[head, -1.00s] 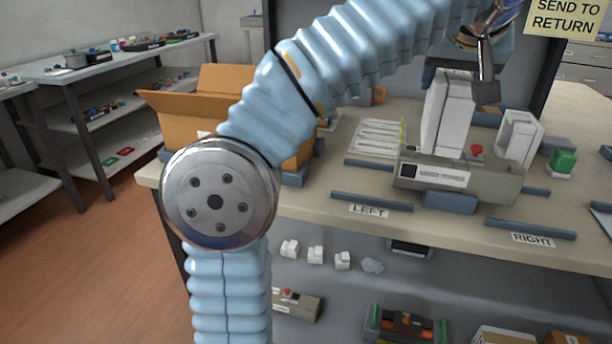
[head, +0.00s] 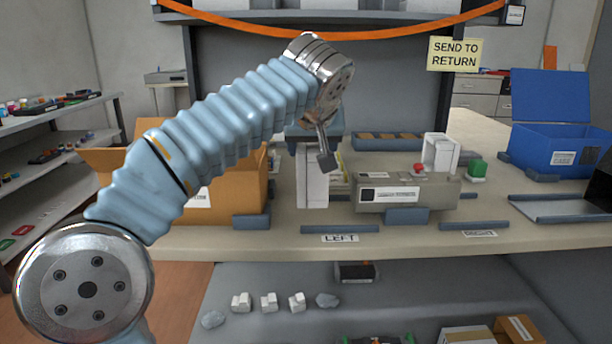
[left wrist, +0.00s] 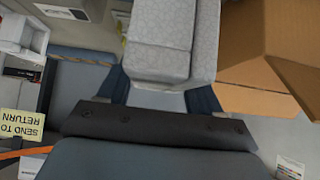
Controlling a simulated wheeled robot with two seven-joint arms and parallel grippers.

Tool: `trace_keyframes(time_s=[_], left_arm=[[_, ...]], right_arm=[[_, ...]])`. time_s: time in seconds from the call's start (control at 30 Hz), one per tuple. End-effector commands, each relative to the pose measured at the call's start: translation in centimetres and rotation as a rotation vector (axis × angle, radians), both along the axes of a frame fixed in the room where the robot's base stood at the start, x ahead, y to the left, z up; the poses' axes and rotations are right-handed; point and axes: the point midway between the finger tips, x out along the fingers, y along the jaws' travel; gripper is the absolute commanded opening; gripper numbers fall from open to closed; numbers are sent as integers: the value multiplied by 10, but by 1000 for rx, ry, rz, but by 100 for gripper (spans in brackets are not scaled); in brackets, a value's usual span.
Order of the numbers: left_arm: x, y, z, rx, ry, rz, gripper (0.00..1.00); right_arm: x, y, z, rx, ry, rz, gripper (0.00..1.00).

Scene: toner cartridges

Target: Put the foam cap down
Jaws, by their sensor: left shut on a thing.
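My left gripper (head: 314,136) is shut on a white foam cap (head: 313,182), which hangs upright beneath it. In the left wrist view the speckled pale foam cap (left wrist: 160,45) sits between the two dark blue fingers (left wrist: 160,92). The held cap is left of the grey toner cartridge (head: 420,193), behind the LEFT label (head: 340,238). I cannot tell whether its lower end touches the bench. A second white foam cap (head: 441,152) stands behind the cartridge, toward its right end. My right gripper is not in view.
An open cardboard box (head: 225,190) stands left of the held cap. Blue-grey rails (head: 340,229) line the bench front. Bare bench (head: 280,240) shows along the front.

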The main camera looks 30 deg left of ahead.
Motion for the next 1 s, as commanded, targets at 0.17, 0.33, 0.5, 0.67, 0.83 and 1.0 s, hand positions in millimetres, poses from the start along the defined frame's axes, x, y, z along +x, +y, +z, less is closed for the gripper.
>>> trace_keyframes(time_s=[0.17,0.33,0.5,0.67,0.83,1.0], left_arm=[[7,10,-15,1,0,-1,22],[11,18,-39,1,2,0,22],[11,18,-55,-1,0,-1,22],[11,17,-55,-1,-2,-1,22],[11,17,-59,-1,-1,-1,22],[11,17,-58,-1,0,-1,86]], right_arm=[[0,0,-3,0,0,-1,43],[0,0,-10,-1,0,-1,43],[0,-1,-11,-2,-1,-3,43],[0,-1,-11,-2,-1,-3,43],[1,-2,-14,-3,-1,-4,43],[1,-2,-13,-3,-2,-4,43]])
